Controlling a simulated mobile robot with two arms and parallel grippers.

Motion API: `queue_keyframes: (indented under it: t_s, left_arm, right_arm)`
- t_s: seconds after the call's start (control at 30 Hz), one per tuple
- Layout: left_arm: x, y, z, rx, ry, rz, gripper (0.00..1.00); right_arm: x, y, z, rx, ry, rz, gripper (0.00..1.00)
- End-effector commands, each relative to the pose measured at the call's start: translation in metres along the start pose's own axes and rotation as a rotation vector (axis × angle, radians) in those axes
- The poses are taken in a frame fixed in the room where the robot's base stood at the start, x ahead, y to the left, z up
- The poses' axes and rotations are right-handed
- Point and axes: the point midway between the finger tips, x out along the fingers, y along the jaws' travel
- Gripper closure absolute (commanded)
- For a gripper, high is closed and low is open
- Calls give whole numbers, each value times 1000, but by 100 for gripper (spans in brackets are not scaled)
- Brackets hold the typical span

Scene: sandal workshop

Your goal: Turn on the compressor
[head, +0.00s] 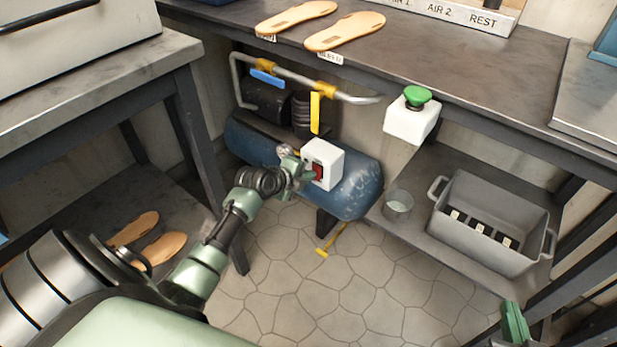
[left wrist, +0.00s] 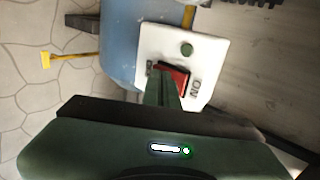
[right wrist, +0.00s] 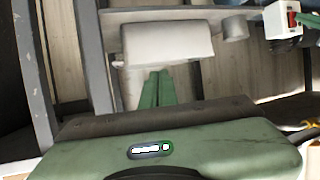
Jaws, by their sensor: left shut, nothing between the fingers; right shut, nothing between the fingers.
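The compressor has a blue tank (head: 360,190) and stands on the floor under the workbench. A white switch box (head: 325,155) on it carries a red rocker switch (head: 317,172). In the left wrist view the red rocker (left wrist: 174,76) sits between printed labels, one reading ON, beside a round green light or button (left wrist: 187,49). My left gripper (head: 306,174) is shut and empty, its tips at the rocker and partly covering it; I cannot tell whether they touch. My right gripper (head: 514,322) is shut and empty, away from the compressor; its fingers also show in the right wrist view (right wrist: 156,88).
A grey bin (head: 475,240) and a glass or cup (head: 398,205) stand on the low shelf at right. A green button on a white box (head: 415,115) hangs at the bench edge. Yellow-clamped piping (head: 325,88) runs above the compressor. Table legs flank the space.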

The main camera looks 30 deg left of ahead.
Motion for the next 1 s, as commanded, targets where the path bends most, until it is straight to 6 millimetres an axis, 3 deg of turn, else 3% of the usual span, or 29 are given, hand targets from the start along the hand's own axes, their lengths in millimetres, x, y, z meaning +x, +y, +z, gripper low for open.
queue_keyframes:
  t_s: [0.47,0.77,1.0]
  left_arm:
    - [2,0,0,3,-2,-6,100]
    - [9,1,3,6,-8,-71,100]
    - [13,2,3,5,-7,-132,100]
  right_arm:
    - [2,-1,-7,0,39,-2,100]
    - [-3,-10,-71,4,378,-23,100]
    - [-28,-17,-122,12,680,-40,100]
